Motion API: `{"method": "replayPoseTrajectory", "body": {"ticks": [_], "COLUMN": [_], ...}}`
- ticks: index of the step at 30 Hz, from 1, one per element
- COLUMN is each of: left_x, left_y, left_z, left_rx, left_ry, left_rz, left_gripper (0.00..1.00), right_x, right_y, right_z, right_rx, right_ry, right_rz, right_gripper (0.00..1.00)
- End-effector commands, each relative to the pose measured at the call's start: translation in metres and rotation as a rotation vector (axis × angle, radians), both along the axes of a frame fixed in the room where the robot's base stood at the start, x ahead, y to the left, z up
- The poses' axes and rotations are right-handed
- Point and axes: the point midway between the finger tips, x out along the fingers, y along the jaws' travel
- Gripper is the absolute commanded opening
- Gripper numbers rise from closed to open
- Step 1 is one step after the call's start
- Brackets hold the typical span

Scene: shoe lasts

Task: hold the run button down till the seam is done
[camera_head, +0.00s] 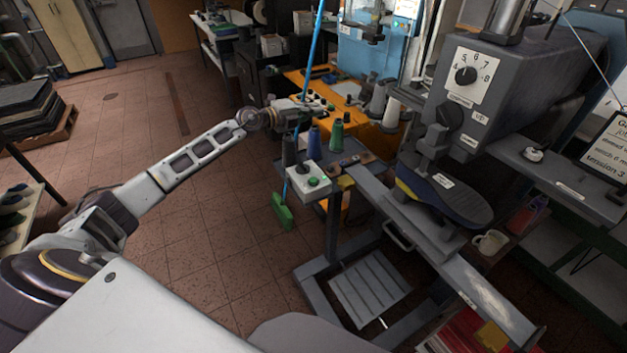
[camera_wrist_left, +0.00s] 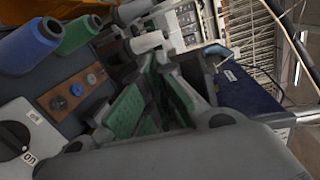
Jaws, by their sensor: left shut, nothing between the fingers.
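The white control box (camera_head: 309,181) stands on the near end of the machine's side shelf, with a green button (camera_head: 323,179) and a dark knob beside it. In the left wrist view the box's dark knob (camera_wrist_left: 14,140) shows at the left edge by an "on" label; the green button is out of that view. My left gripper (camera_head: 302,112) is shut and empty, above and beyond the box, apart from it. Its green-padded fingers (camera_wrist_left: 156,92) fill the middle of the wrist view. No seam can be made out.
Blue spool (camera_head: 314,142) and green spool (camera_head: 336,137) stand behind the box. A wooden strip with small discs (camera_wrist_left: 75,95) lies near them. The grey machine (camera_head: 530,85) with its numbered dial is at the right. Tiled floor (camera_head: 195,215) is open at the left.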

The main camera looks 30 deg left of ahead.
Motion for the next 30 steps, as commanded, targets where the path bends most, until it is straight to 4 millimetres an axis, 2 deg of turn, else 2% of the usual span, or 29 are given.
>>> {"method": "replayPoseTrajectory", "body": {"ticks": [6, 13, 21, 30], "left_x": [-0.020, -0.038, -0.055, -0.066], "left_y": [-0.038, -0.066, -0.082, -0.082], "left_z": [-0.006, -0.016, -0.028, -0.042], "left_rx": [0.033, 0.052, 0.058, 0.037], "left_ry": [0.082, 0.180, 0.304, 0.442], "left_rz": [-0.077, -0.113, -0.102, -0.028], "left_gripper": [0.00, 0.00, 0.00, 0.00], "right_x": [0.000, 0.000, 0.000, 0.000], "right_y": [0.000, 0.000, 0.000, 0.000], "right_z": [0.000, 0.000, 0.000, 0.000], "right_rx": [0.000, 0.000, 0.000, 0.000], "right_ry": [0.000, 0.000, 0.000, 0.000], "right_rz": [0.000, 0.000, 0.000, 0.000], "right_gripper": [0.31, 0.31, 0.31, 0.31]}}
